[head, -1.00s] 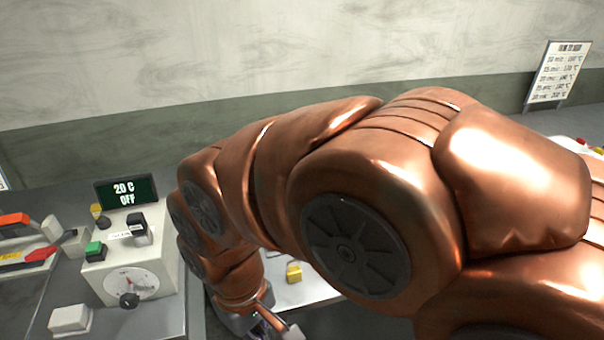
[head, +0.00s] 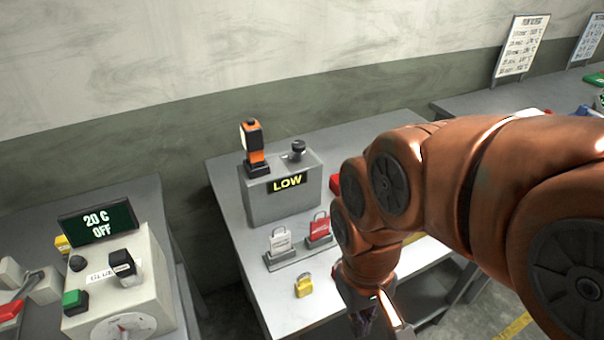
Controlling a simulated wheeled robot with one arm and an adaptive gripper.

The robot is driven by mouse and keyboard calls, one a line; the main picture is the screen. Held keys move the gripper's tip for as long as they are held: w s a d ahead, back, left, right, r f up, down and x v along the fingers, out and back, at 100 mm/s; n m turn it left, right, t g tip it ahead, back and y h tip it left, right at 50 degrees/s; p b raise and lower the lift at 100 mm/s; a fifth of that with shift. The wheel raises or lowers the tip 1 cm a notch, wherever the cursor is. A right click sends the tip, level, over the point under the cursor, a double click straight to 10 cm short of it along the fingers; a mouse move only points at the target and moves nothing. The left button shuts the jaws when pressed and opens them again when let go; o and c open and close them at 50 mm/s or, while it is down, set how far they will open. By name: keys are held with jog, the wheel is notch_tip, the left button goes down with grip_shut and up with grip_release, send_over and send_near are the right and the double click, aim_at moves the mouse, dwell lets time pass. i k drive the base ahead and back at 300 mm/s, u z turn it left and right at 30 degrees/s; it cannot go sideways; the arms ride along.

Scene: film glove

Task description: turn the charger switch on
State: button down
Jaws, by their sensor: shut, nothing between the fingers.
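A grey charger box (head: 283,205) stands on the middle table, with a black display reading LOW in yellow on its front. An orange and black device (head: 254,145) stands upright in a black holder on its left top. A black knob (head: 298,149), which looks like the switch, is on the right top; its setting is too small to tell. My gripper (head: 380,322) is at the bottom edge, right of and nearer than the charger, and apart from it. It is shut and empty, its tips partly cut off by the frame.
A beige control box (head: 118,285) reading 20 C OFF is at left. My arm hides the table's right part.

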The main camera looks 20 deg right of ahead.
aim_at(298, 146)
jog(key=u, duration=1.5)
jog(key=k, duration=0.55)
jog(key=z, duration=0.5)
